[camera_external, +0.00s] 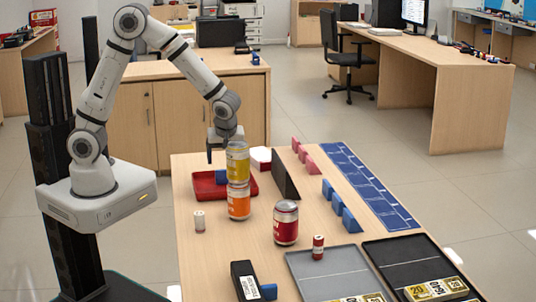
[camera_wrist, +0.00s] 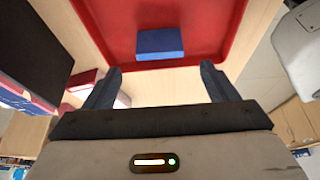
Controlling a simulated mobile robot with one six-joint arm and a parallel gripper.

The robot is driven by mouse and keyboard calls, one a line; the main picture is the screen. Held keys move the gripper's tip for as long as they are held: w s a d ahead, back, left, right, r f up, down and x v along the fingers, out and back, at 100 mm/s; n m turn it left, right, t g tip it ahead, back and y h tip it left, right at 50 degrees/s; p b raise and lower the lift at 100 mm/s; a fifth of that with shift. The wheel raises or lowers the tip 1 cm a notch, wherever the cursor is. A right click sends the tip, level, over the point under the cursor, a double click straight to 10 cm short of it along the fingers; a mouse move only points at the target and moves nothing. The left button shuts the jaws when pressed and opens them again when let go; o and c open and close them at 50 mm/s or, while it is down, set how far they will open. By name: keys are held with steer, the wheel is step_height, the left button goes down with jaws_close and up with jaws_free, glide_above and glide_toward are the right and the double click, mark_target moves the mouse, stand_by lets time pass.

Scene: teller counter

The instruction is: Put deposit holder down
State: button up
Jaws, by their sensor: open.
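No object in view is labelled as the deposit holder. A small blue block (camera_external: 222,177) lies in the red tray (camera_external: 206,191), partly hidden by the stacked cans. The blue block (camera_wrist: 160,43) also shows in the wrist view, at the edge of the red tray (camera_wrist: 100,35). My gripper (camera_external: 217,153) hangs above the tray, with one finger hidden behind the yellow can. In the wrist view my gripper (camera_wrist: 160,70) has its fingers wide apart with nothing between them; the blue block is beyond the fingertips, apart from them.
A yellow can (camera_external: 238,163) stands on an orange can (camera_external: 239,203) right beside my gripper. A dark upright panel (camera_external: 284,178) stands right of the tray.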

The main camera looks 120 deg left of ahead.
steer(key=shift+v, duration=2.7)
steer(key=s+d+r+m+t+h, duration=0.1)
steer(key=s+d+r+m+t, duration=0.1)
steer(key=d+m, duration=0.7)
steer(key=s+d+r+m+t+h, duration=0.1)
steer(key=s+d+r+m, duration=0.1)
steer(key=d+m, duration=0.7)
steer(key=s+d+r+m+t+h, duration=0.1)
steer(key=d+r+m, duration=0.3)
steer(key=d+m, duration=0.5)
steer(key=s+d+t, duration=0.1)
steer(key=d, duration=0.2)
steer(key=shift+s+d+t, duration=0.15)
steer(key=shift+s+t, duration=0.15)
steer(key=shift+s, duration=0.1)
steer(key=shift+o, duration=0.4)
steer(key=p+v, duration=0.3)
steer(key=shift+w+r, duration=0.25)
steer(key=shift+f, duration=0.2)
